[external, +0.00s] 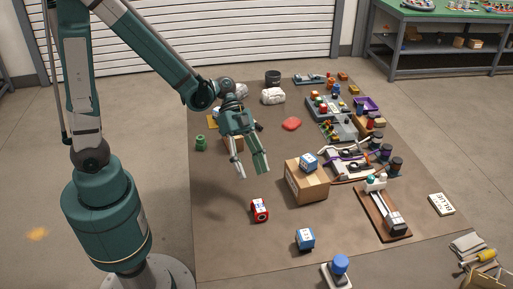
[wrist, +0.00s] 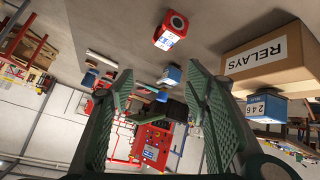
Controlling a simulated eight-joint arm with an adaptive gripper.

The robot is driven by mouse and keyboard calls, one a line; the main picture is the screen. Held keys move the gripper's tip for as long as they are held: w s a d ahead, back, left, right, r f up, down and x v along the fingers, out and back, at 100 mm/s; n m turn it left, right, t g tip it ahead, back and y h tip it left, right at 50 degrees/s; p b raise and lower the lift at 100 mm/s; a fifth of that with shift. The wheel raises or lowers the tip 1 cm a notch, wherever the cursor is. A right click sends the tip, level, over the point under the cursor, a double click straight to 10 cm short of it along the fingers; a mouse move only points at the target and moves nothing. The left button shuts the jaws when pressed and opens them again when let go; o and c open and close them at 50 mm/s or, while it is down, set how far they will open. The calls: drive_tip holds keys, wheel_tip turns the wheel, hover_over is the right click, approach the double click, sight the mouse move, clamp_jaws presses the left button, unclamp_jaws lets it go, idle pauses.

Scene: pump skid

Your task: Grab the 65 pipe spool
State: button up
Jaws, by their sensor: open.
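A short red cylinder-like spool (external: 260,210) with a white label lies on the brown mat, below and slightly right of my gripper (external: 252,175). In the wrist view the red spool (wrist: 172,27) is at the top centre, beyond the fingertips (wrist: 160,76); its label number is too small to read. My gripper is open and empty, apart from the spool. A blue labelled piece (external: 305,238) stands at the mat's front, and another blue piece (external: 309,162) sits on the cardboard box; its label reads 246 in the wrist view (wrist: 267,107). I cannot make out 65 on any label.
The cardboard box marked RELAYS (external: 307,184) stands right of the gripper. A green piece (external: 201,143) is at the left edge of the mat. Trays and a valve-like assembly (external: 385,212) crowd the right. The mat (external: 225,240) around the red spool is clear.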

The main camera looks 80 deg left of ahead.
sight(259, 204)
drive_tip(key=shift+w+a+f+m+g+h+b, duration=0.1)
drive_tip(key=shift+w+f+m+g+h+b, duration=0.1)
drive_tip(key=shift+f+m+h+b, duration=0.95)
drive_tip(key=shift+w+f+m+g+h+b, duration=0.1)
drive_tip(key=shift+w+f+m+g+h, duration=0.15)
drive_tip(key=shift+f+m, duration=1.05)
drive_tip(key=shift+w+a+f+m+g+h+b, duration=0.15)
drive_tip(key=shift+f+m+h+b, duration=0.55)
drive_tip(key=shift+f, duration=1.15)
drive_tip(key=shift+d, duration=0.15)
drive_tip(key=shift+x, duration=1.25)
drive_tip(key=shift+b+x, duration=0.9)
drive_tip(key=shift+x, duration=1.7)
drive_tip(key=shift+s, duration=0.1)
drive_tip(key=c, duration=1.1)
